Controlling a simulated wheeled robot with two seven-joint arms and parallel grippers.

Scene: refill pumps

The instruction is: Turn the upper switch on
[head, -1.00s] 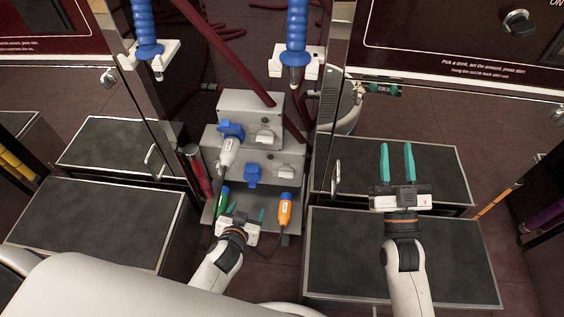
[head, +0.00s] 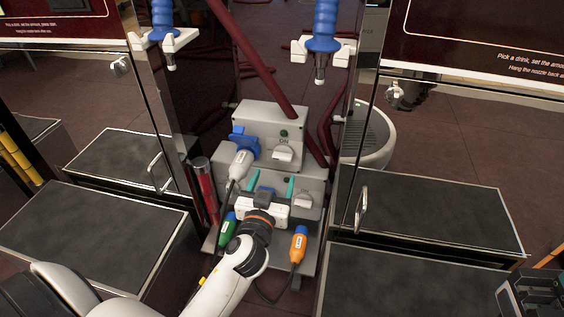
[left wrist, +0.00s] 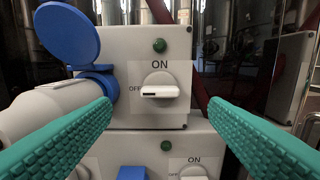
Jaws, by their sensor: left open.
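The upper switch (head: 283,154) is a white knob on the front of the upper grey box (head: 262,122). In the left wrist view the upper switch (left wrist: 159,91) has its handle level, with its dark mark towards OFF; ON is printed above it. My left gripper (head: 271,184) is open and empty in front of the lower box. In the left wrist view its two teal fingers (left wrist: 160,106) stand apart, on either side of the upper switch and apart from it. Only a dark part, probably of my right gripper, shows in the bottom right corner; its fingers cannot be made out.
A white plug (head: 240,165) sits at the blue-lidded socket left of the upper switch. The lower box has its own switch (head: 304,200). A green plug (head: 227,230) and an orange plug (head: 298,243) stand below.

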